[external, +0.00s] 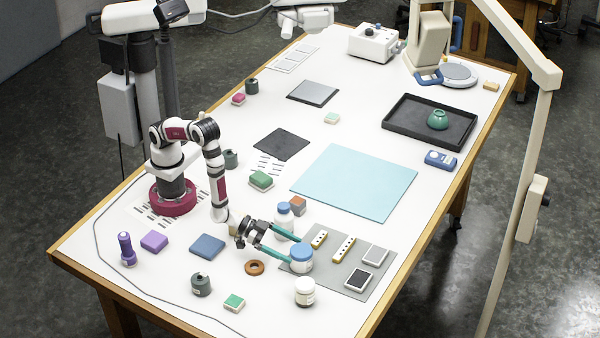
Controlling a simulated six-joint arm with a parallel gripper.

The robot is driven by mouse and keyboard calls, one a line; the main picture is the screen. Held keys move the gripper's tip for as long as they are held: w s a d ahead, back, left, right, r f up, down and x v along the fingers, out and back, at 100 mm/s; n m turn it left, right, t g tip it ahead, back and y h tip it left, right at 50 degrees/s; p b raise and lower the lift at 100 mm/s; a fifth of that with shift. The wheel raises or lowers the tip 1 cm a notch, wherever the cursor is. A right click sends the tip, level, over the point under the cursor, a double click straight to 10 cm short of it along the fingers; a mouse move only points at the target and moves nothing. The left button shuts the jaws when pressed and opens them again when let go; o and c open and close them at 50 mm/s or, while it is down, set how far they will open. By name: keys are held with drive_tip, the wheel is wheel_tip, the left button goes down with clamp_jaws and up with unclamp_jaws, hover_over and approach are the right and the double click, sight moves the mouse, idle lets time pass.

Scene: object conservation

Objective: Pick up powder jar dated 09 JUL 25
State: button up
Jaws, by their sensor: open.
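Three jars stand upright near my gripper (296,250). One blue-lidded jar (302,262) is at the fingertips, on the left edge of a grey mat (323,279). A white-lidded jar (305,293) stands in front, towards the table's near edge. The date labels are too small to read, so I cannot tell which jar is dated 09 JUL 25. My gripper is open, its teal fingers low and reaching right; I cannot tell whether they touch the jar.
A light-blue mat (356,181) offers clear room. A black tray (400,128) holds a green bowl (438,119).

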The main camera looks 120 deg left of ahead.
sight(310, 256)
drive_tip(key=x, duration=0.7)
drive_tip(key=shift+w+a+r, duration=0.2)
drive_tip(key=shift+w+r, duration=0.05)
drive_tip(key=shift+w, duration=0.05)
drive_tip(key=c, duration=1.3)
drive_tip(key=shift+r, duration=0.1)
